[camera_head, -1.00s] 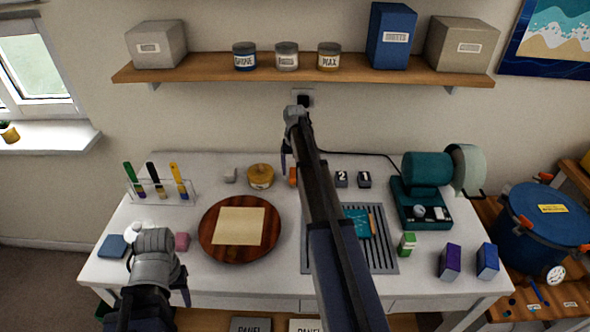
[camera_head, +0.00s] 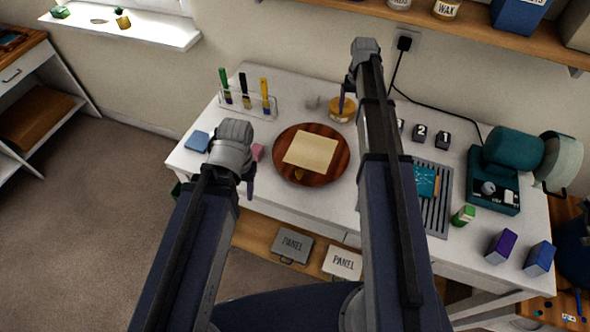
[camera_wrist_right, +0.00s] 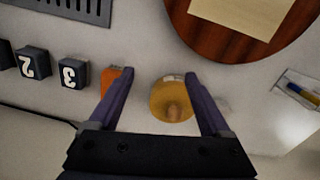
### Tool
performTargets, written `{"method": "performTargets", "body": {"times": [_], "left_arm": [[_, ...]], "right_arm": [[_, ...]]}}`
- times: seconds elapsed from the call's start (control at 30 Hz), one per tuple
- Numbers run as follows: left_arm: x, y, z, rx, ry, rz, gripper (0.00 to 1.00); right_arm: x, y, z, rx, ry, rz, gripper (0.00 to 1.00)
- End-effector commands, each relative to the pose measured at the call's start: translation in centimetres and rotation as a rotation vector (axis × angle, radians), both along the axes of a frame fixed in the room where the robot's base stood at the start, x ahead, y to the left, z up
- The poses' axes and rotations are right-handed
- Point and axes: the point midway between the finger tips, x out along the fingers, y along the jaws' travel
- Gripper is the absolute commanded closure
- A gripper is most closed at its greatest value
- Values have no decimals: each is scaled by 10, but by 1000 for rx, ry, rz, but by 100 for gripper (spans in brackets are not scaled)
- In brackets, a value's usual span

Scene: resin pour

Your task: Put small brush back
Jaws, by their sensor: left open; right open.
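Several brushes with green, black and yellow handles stand in a clear rack (camera_head: 248,103) at the table's back left; I cannot tell which is the small one. A thin orange stick, perhaps a brush, lies by the teal panel (camera_head: 425,181) on the slatted grey mat (camera_head: 443,210). My left gripper (camera_head: 248,182) is open and empty, above the table's front left edge near a pink block (camera_head: 258,152). My right gripper (camera_wrist_right: 160,98) is open over a yellow jar (camera_wrist_right: 172,100), which shows between its fingers; nothing is gripped. The head view shows the jar (camera_head: 343,110) partly hidden by my arm.
A round wooden board (camera_head: 330,175) with a tan sheet (camera_head: 312,152) sits mid-table. Numbered dark blocks (camera_head: 420,132), a teal machine (camera_head: 495,178) and small boxes (camera_head: 502,245) stand to the right. A blue block (camera_head: 197,141) lies at the left edge.

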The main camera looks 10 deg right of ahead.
Motion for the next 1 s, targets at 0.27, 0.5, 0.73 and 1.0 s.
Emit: {"method": "performTargets", "body": {"times": [0.27,0.5,0.73,1.0], "left_arm": [[0,0,0,0,0,0,50],[0,0,0,0,0,0,50],[0,0,0,0,0,0,50],[0,0,-1,0,0,0,50]], "right_arm": [[-147,196,1,-43,35,431,18],[-229,254,2,-70,48,654,18],[-246,265,2,-77,52,707,18],[-244,265,1,-77,52,705,22]]}}
